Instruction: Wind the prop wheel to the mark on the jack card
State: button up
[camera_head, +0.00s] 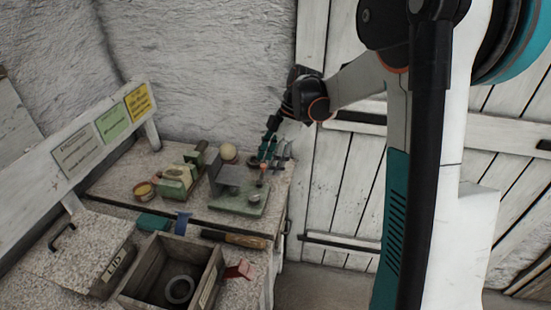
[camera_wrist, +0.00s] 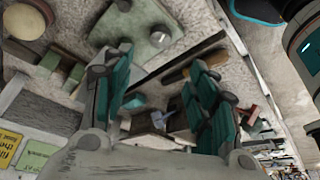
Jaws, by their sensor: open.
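A green base plate (camera_head: 233,202) with a grey upright bracket (camera_head: 235,178) stands on the bench, with a round silver knob (camera_head: 254,197) on it. The knob also shows in the wrist view (camera_wrist: 160,37). I cannot tell surely which part is the prop wheel. A yellow card (camera_head: 138,102), a green card (camera_head: 113,121) and a pale card (camera_head: 77,152) hang on a white board; their print is too small to tell which is the jack card. My gripper (camera_head: 266,156) is open above the plate's back right side. In the wrist view, its teal fingers (camera_wrist: 157,82) are apart with nothing between them.
A green device (camera_head: 176,181) and small yellow pot (camera_head: 144,190) stand left. In front are a wooden-handled tool (camera_head: 236,239), an open box (camera_head: 207,279), a red piece (camera_head: 240,270) and a handled lid (camera_head: 75,262).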

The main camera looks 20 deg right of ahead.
jog(key=m+t+h, duration=0.2)
jog(key=m+t, duration=0.2)
jog(key=m, duration=0.7)
send_near(254, 196)
jog(key=b+x, duration=0.4)
jog(key=x, duration=0.5)
jog(key=shift+r, duration=0.1)
jog(key=c, duration=1.1)
